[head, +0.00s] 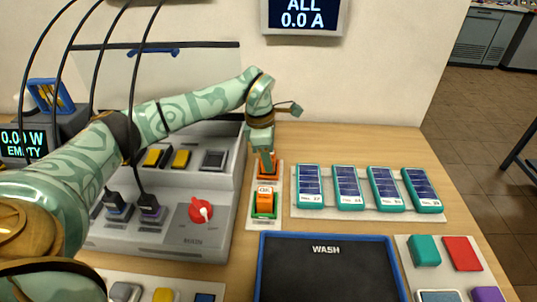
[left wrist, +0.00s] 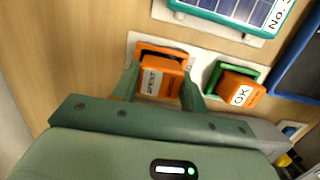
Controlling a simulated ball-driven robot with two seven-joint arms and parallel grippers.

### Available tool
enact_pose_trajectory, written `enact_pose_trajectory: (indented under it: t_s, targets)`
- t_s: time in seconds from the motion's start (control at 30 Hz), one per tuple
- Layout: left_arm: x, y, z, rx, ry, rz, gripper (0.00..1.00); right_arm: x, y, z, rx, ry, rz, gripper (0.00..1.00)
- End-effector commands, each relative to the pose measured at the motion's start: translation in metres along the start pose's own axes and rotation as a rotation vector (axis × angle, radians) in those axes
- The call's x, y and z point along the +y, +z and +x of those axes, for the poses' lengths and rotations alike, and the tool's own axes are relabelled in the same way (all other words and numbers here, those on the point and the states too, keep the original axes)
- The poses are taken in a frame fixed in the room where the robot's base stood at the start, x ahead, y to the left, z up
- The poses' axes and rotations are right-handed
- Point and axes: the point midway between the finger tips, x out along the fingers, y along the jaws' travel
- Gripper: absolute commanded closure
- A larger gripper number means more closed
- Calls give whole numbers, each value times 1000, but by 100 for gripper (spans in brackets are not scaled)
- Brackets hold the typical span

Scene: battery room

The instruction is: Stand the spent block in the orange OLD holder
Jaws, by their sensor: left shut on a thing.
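The spent block (left wrist: 160,78) is orange with a label reading SPENT. My left gripper (left wrist: 160,90) is shut on it, one finger on each side; in the head view the gripper (head: 267,156) points down at the far end of the white strip. The orange OLD holder (left wrist: 150,47) is right at the block, its rim showing behind it in the left wrist view. The block looks at or in the holder's opening; I cannot tell whether it is fully seated. The holder's near part is hidden by the block and fingers. My right gripper is not in view.
An orange OK block (head: 265,199) stands in a green holder (head: 264,213), close to the orange one. Several teal solar panels (head: 348,187) lie to the right. A console with a red knob (head: 201,211) is at the left, a blue-rimmed WASH tray (head: 325,236) in front.

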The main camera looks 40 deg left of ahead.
Motion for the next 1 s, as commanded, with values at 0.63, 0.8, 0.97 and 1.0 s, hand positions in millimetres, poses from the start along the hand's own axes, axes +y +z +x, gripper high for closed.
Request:
enact_pose_trajectory:
  t_s: [0.63,0.8,0.97,1.0]
  targets:
    - [0,0,0,0,0,0,85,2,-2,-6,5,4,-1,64]
    - [0,0,0,0,0,0,85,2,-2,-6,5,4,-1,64]
    - [0,0,0,0,0,0,85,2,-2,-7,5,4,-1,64]
    - [0,0,0,0,0,0,85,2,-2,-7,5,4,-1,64]
